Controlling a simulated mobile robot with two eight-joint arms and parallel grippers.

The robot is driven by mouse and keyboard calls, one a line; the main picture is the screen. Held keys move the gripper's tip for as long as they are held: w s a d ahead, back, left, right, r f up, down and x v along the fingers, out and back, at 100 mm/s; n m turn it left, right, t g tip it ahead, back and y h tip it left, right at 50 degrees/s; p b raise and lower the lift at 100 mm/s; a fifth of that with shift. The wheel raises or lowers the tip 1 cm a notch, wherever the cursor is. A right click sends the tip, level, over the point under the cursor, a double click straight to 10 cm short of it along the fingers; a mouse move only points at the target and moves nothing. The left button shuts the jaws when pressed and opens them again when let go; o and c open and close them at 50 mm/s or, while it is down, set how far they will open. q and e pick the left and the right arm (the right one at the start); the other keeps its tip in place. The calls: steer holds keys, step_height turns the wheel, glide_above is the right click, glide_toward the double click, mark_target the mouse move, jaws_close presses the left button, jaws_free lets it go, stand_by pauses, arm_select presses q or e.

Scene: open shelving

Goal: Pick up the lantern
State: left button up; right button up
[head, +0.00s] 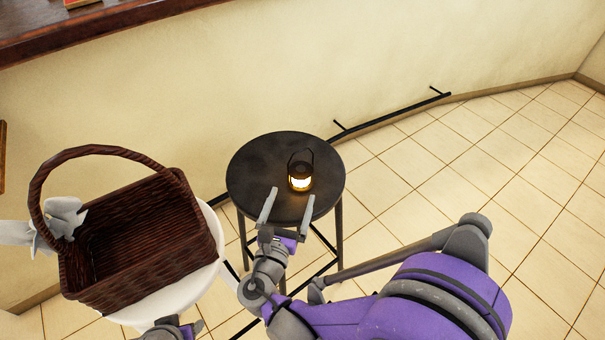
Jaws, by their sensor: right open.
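The lantern (301,173) is small and dark, with a glowing yellow light and a thin loop handle on top. It stands upright on a round black table (255,165), right of the tabletop's middle. My right gripper (289,198) is open and empty. Its two grey fingers point toward the lantern from the near side, and the lantern appears just beyond the fingertips, not between them. Whether a finger touches the lantern or tabletop I cannot tell. My left gripper's fingers do not show.
A dark brown wicker basket (160,240) with a tall handle sits on a white round surface (213,265) at left. Something pale, perhaps cloth (62,218), is at its handle. A dark wooden shelf (40,38) crosses the top left. Tiled floor (500,140) at right is clear.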

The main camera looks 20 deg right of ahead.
mark_target(303, 164)
steer(key=x, duration=0.9)
steer(key=shift+w+d+r, duration=0.1)
steer(key=shift+w, duration=0.05)
jaws_close()
steer(key=shift+r, duration=0.15)
stand_by(0.3)
